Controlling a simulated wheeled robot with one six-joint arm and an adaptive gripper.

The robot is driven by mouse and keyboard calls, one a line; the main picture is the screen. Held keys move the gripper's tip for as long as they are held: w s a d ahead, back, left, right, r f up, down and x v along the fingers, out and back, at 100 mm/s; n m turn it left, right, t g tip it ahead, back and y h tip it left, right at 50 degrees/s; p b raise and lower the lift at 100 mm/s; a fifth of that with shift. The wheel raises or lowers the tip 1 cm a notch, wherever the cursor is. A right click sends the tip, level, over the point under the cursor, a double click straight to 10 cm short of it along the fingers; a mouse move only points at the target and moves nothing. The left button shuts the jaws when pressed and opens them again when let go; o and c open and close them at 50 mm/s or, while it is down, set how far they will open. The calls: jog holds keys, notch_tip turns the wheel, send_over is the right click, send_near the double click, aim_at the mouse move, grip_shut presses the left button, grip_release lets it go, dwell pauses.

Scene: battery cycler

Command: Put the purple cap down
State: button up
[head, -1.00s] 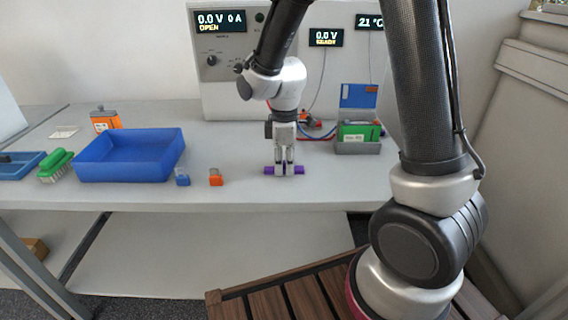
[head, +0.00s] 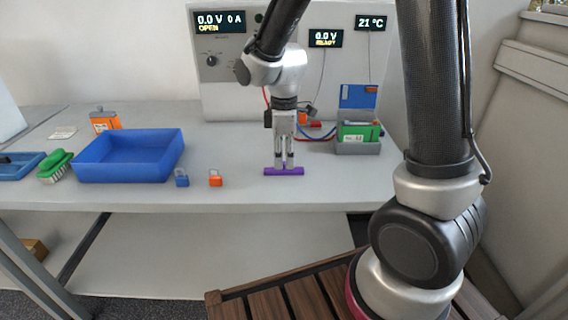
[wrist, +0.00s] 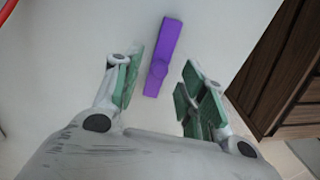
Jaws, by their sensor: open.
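The purple cap (head: 284,171) is a bar-shaped piece with a raised middle, lying on the light grey bench top near its front edge. It also shows in the wrist view (wrist: 160,62), beyond and between the finger pads. My gripper (head: 284,166) points straight down just above the cap. In the wrist view my gripper (wrist: 158,90) has its green-padded fingers spread apart, with a gap on each side of the cap.
A grey holder (head: 358,147) with a green pack and the cycler (head: 240,80) stand behind.

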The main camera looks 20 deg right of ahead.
aim_at(284, 162)
notch_tip(284, 162, up, 8)
jog(key=s+d+r+m+t, duration=0.2)
jog(key=s+d+r+m, duration=0.3)
jog(key=s+d+m, duration=0.2)
jog(key=s+d+r+m+t, duration=0.2)
jog(key=s+d+r+m, duration=0.2)
jog(key=s+d+m, duration=0.3)
jog(key=s+d, duration=0.1)
jog(key=s, duration=0.4)
jog(key=shift+r, duration=0.35)
